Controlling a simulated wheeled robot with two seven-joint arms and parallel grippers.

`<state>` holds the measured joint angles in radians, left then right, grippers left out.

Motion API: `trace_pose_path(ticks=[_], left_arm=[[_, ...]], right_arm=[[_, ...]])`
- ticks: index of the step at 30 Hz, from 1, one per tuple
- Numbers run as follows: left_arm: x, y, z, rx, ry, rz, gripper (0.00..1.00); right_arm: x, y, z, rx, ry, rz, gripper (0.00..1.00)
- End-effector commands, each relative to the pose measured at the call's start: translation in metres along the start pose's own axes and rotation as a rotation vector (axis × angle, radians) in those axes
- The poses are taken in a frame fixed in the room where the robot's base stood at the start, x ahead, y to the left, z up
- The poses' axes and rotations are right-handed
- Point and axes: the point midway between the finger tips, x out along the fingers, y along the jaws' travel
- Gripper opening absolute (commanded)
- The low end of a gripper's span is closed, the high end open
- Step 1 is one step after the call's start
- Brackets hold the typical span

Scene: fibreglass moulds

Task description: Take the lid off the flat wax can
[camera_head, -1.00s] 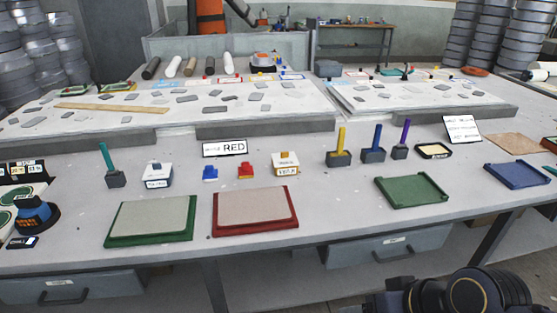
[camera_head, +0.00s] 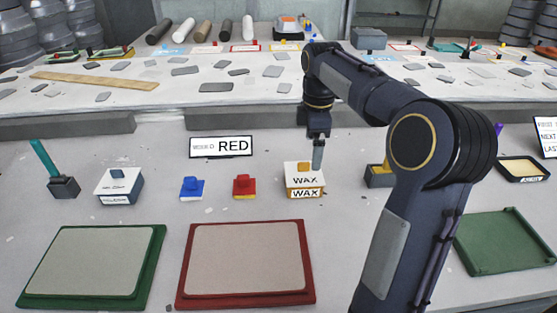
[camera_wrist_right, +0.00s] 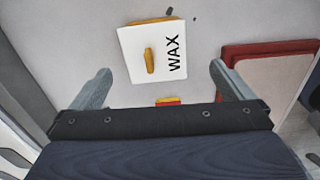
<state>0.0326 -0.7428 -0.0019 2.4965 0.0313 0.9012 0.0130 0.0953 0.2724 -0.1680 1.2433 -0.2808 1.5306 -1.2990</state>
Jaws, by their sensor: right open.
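The flat wax can (camera_head: 305,193) stands on the grey bench, with a white lid (camera_head: 301,180) marked WAX on top and a yellowish body below. In the right wrist view the lid (camera_wrist_right: 170,62) is a white square with an orange knob (camera_wrist_right: 150,61), and a strip of the orange body (camera_wrist_right: 152,20) shows past its edge. My right gripper (camera_head: 318,165) points down just above and behind the can. In the wrist view my right gripper (camera_wrist_right: 160,86) has its fingers wide apart, with nothing between them. My left gripper is out of view.
A red block (camera_head: 244,184), a blue block (camera_head: 192,186) and a white-lidded can (camera_head: 119,185) stand left of the wax can. A red tray (camera_head: 246,300) and a green tray (camera_head: 151,260) lie in front. A RED sign (camera_head: 221,146) stands behind.

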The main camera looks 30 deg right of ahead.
Motion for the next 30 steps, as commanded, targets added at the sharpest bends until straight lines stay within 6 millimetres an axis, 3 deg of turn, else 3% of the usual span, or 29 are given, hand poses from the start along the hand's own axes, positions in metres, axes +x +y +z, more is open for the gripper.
trace_pose_path(ticks=[11, 19, 29, 30], left_arm=[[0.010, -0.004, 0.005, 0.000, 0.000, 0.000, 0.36], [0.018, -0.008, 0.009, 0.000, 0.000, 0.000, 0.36], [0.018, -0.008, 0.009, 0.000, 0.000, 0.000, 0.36], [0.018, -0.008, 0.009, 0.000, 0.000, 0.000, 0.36]], right_arm=[[0.036, 0.005, 0.001, -0.030, -0.016, -0.009, 1.00], [0.075, 0.002, -0.001, -0.028, -0.015, -0.008, 1.00], [0.081, 0.002, -0.001, -0.028, -0.014, -0.006, 1.00], [0.081, 0.002, -0.001, -0.028, -0.014, -0.006, 0.96]])
